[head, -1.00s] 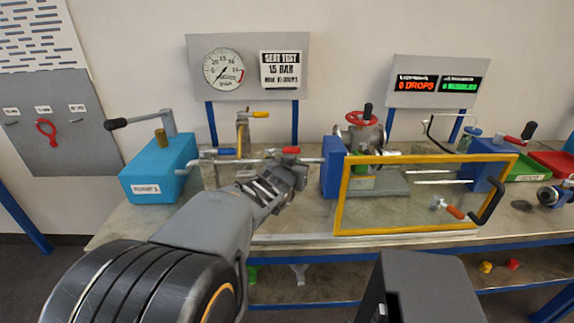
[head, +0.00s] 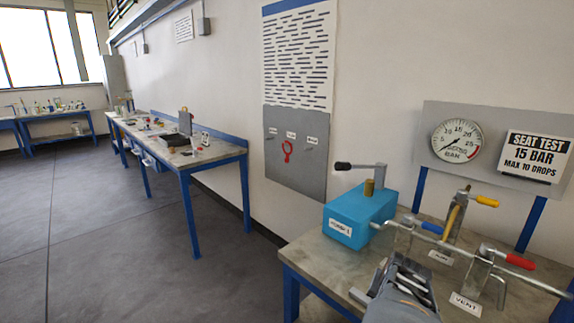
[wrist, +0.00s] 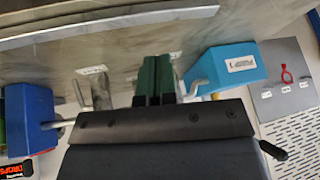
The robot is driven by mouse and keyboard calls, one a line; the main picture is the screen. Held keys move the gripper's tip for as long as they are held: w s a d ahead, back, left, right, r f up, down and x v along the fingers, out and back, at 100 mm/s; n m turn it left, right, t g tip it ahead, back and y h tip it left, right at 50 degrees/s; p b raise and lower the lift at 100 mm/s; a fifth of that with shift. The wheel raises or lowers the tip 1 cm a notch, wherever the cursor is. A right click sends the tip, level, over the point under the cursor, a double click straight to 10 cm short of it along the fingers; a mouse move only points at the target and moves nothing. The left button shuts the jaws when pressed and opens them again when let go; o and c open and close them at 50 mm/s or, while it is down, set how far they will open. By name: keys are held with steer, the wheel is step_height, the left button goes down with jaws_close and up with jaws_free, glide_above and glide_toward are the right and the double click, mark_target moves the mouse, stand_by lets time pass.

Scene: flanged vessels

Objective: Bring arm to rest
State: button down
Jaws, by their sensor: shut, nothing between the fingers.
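My gripper (wrist: 154,72) shows in the wrist view with its two dark green fingers together and nothing between them. That view is upside down. In the head view my arm's end (head: 402,290) is at the bottom, over the right bench and cut off by the frame edge. The gripper is apart from the blue pump box (head: 358,216), which stands to its left in the head view. The pump box also shows right of the fingers in the wrist view (wrist: 225,68).
Pipework with a blue-handled valve (head: 426,227), a yellow-handled valve (head: 484,201) and a red-handled valve (head: 518,261) stands close to my gripper. A gauge panel (head: 490,125) stands behind. Another bench (head: 215,158) is at the left. Open floor (head: 110,240) lies between.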

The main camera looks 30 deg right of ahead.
steer(key=w+a+r+n+y+p, duration=0.1)
steer(key=a+n, duration=0.3)
steer(key=a, duration=0.5)
steer(key=w+a+r+n+y+p, duration=0.1)
steer(key=w+a+n, duration=0.3)
steer(key=a, duration=0.6)
steer(key=w+a+r+n+y+p, duration=0.1)
steer(key=w+a+r+n+y, duration=0.1)
steer(key=a+n, duration=0.3)
steer(key=a, duration=0.4)
steer(key=shift+w+a+y, duration=0.2)
steer(key=shift+w+y, duration=0.05)
steer(key=shift+y, duration=0.05)
